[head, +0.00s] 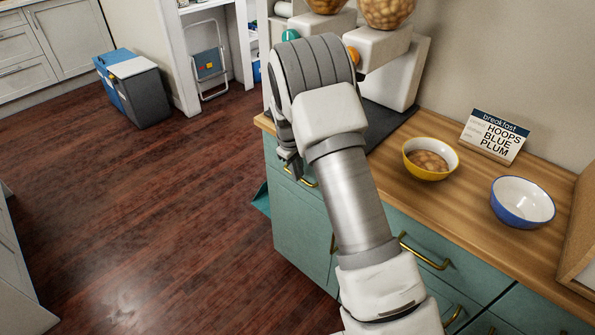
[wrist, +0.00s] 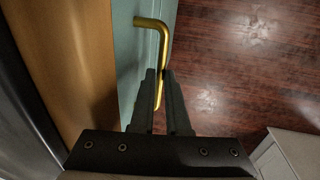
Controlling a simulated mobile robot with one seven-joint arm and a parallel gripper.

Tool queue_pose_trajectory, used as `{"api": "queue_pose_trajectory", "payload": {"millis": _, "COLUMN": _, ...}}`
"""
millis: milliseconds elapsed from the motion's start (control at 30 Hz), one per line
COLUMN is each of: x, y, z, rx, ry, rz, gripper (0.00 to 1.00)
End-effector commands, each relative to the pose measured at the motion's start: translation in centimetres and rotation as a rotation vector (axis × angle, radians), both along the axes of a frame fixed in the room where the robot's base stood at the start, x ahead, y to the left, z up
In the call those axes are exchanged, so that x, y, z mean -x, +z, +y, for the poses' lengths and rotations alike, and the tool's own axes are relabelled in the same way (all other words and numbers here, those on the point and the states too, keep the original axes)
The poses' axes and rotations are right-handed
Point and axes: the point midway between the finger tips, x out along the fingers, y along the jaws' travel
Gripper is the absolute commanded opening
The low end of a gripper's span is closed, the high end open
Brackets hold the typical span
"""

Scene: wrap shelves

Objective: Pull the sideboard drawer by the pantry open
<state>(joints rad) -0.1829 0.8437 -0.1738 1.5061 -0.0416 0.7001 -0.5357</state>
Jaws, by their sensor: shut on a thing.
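The sideboard (head: 297,222) is teal with a wooden top and brass handles. My gripper (head: 292,165) is at its far left end, just below the counter edge, partly hidden by my arm. In the wrist view, my gripper (wrist: 162,98) is shut on the brass drawer handle (wrist: 157,28), with the fingers on either side of its lower part. The handle also shows in the head view (head: 308,182). The teal drawer front (wrist: 127,60) lies beside the counter edge. I cannot tell whether the drawer stands out from the sideboard.
On the counter (head: 455,190) are a yellow bowl (head: 412,146) with food, a blue bowl (head: 522,222), a breakfast sign (head: 494,137) and dispensers (head: 392,75). A blue and grey bin (head: 140,95) and a folded step stool (head: 210,65) stand at the back. The dark wood floor (head: 150,200) is clear.

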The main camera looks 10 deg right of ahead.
Motion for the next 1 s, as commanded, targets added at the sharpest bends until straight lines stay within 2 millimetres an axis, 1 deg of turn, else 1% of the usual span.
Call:
{"api": "queue_pose_trajectory", "payload": {"millis": 167, "x": 0.6, "y": 0.2, "z": 1.0, "rx": -0.001, "ry": 0.004, "rz": -0.002, "gripper": 0.00}}
{"api": "queue_pose_trajectory", "payload": {"millis": 267, "x": 1.4, "y": 0.2, "z": 2.2, "rx": -0.002, "ry": 0.004, "rz": 0.000, "gripper": 0.00}}
{"api": "queue_pose_trajectory", "payload": {"millis": 367, "x": 2.6, "y": 0.2, "z": 3.8, "rx": -0.001, "ry": 0.006, "rz": -0.001, "gripper": 0.00}}
{"api": "queue_pose_trajectory", "payload": {"millis": 800, "x": 9.7, "y": 0.2, "z": 13.5, "rx": -0.001, "ry": 0.009, "rz": -0.002, "gripper": 0.00}}
{"api": "queue_pose_trajectory", "payload": {"millis": 1000, "x": 12.6, "y": 0.1, "z": 17.6, "rx": -0.002, "ry": 0.008, "rz": -0.002, "gripper": 0.00}}
